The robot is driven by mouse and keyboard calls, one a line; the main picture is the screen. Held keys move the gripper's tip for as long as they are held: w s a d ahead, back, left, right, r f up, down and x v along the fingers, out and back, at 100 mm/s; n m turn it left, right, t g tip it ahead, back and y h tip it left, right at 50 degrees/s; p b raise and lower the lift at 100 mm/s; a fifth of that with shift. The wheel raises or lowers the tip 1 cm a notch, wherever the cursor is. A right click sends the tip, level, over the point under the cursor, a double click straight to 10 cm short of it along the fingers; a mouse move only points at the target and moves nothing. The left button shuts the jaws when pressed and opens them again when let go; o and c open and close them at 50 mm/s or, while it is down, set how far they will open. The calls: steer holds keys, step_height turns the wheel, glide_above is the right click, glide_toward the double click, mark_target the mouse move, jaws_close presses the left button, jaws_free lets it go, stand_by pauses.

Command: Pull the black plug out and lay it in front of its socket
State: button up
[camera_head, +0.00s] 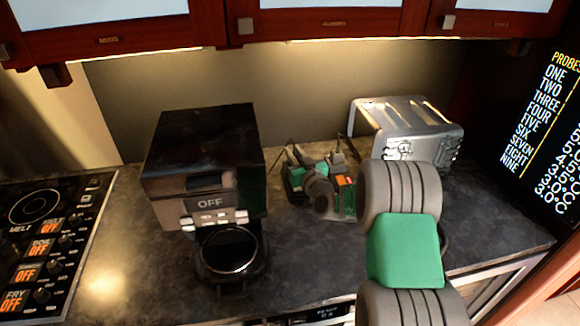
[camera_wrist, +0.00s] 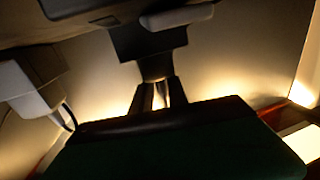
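In the wrist view a black plug (camera_wrist: 148,40) shows at the upper middle, its narrow end toward me. It appears to sit against a dark surface with a pale edge at the top; the socket itself cannot be made out. My gripper (camera_wrist: 160,88) has its two dark fingers at the plug's narrow end, with a slim gap between them; whether they press on it cannot be told. In the head view my gripper (camera_head: 307,172) is at the back of the counter between the coffee machine and the toaster. The black plug cannot be picked out there.
A white plug (camera_wrist: 30,88) with a dark cord is left of my gripper in the wrist view. The black coffee machine (camera_head: 202,155) is on the left and the silver toaster (camera_head: 430,135) on the right. Bare counter (camera_head: 310,245) lies in front.

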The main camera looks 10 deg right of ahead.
jaws_close()
stand_by(1.0)
